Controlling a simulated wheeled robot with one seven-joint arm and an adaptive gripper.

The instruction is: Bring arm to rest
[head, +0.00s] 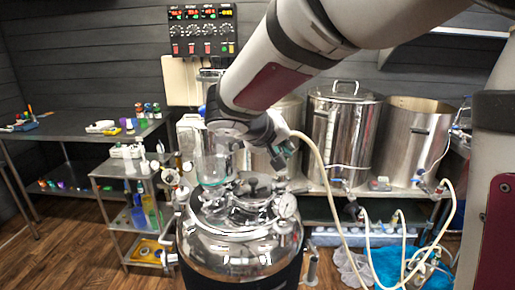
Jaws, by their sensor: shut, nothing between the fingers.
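My arm (290,60) reaches in from the upper right and slopes down to the left, over the middle of the scene. Its wrist (235,118) bends back toward the right. My gripper (284,160) is small and dark here, shut and empty, pointing down above the right side of the steel vessel's lid. I cannot tell its exact gap to the lid fittings. The steel vessel (240,250) stands upright in the front middle, with a clear glass piece (215,172) and a round gauge (285,205) on top.
Large steel kettles (342,130) stand on a bench behind, right of my wrist. A pale hose (325,185) hangs close to my gripper. A small shelf cart (130,205) and a steel table (75,140) stand left. A control panel (202,30) is on the back wall.

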